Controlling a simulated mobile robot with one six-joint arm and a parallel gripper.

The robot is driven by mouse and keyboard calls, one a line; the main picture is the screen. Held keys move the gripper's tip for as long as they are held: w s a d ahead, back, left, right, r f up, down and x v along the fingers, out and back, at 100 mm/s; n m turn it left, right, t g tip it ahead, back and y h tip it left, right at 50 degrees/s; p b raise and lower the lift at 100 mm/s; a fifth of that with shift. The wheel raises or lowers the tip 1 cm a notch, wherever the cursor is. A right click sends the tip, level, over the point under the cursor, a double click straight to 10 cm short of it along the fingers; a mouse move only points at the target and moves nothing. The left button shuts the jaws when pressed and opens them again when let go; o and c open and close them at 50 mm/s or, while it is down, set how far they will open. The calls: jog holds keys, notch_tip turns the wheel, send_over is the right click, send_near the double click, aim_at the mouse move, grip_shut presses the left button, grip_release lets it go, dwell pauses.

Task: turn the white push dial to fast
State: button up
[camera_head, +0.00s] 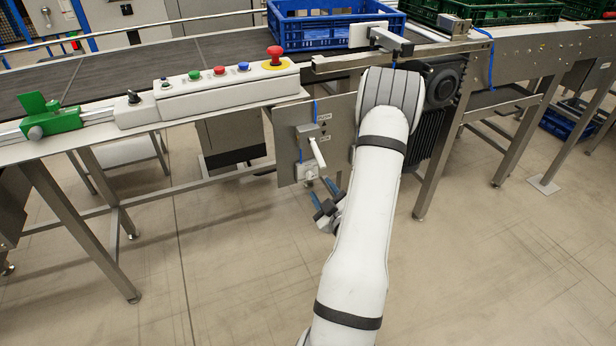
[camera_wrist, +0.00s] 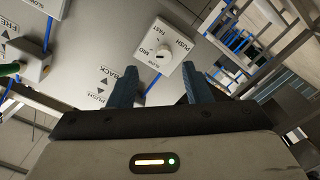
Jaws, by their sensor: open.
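The white push dial (camera_wrist: 160,46) is on a white square plate in the upper middle of the wrist view. Around it I read PUSH, FAST, MID and SLOW; its setting is too small to tell. In the head view the dial (camera_head: 306,172) is low on the grey panel (camera_head: 290,135) under the conveyor. My gripper (camera_wrist: 159,68) is open and empty, with its two blue fingers pointing toward the dial, one to each side of it in the picture. I cannot tell how far apart they are from it. In the head view my gripper (camera_head: 323,192) is just below and right of the dial.
A white-handled lever (camera_head: 318,152) sticks out of the panel above the dial. A control box (camera_head: 205,92) with several buttons and a red emergency stop (camera_head: 275,56) is on the conveyor edge. A blue crate (camera_head: 322,30) stands on the belt. A dark motor (camera_head: 440,85) is to the right.

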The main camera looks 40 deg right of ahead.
aim_at(311, 178)
jog(key=x, duration=0.6)
jog(key=shift+w+a, duration=0.1)
jog(key=shift+a, duration=0.15)
jog(key=shift+c, duration=0.4)
